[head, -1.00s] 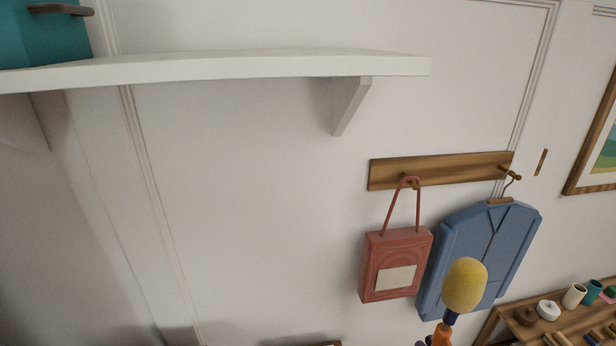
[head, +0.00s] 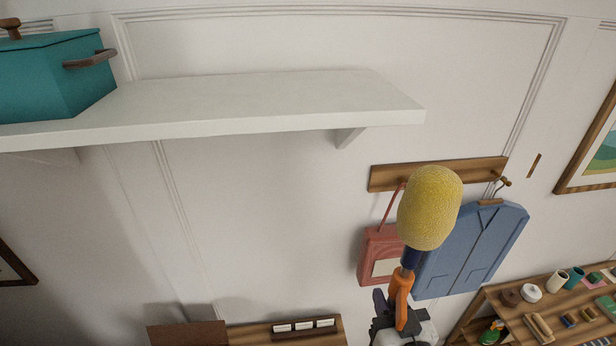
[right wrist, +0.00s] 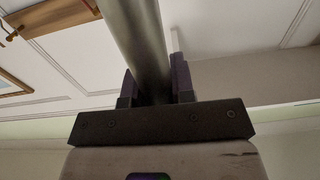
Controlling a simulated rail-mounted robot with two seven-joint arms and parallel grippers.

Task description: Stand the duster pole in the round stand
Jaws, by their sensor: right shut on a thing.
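The duster pole has a fuzzy yellow head (head: 430,207), a dark blue collar and an orange section (head: 400,298) below it. My right gripper (head: 393,312) is at the bottom of the head view, shut on the pole below the yellow head. The duster stands nearly upright, leaning slightly right in the picture. In the right wrist view the grey pole (right wrist: 140,38) runs between the two fingers of my right gripper (right wrist: 153,80). The lower part of the pole is hidden or out of frame. The round stand and my left gripper are not in view.
A white shelf (head: 270,105) bearing a teal pot (head: 55,80) juts out at upper left. A red bag (head: 372,268) and a blue garment (head: 480,245) hang from a wooden peg rail (head: 390,177) behind the duster. A wooden shelf unit (head: 490,300) with small items stands at lower right.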

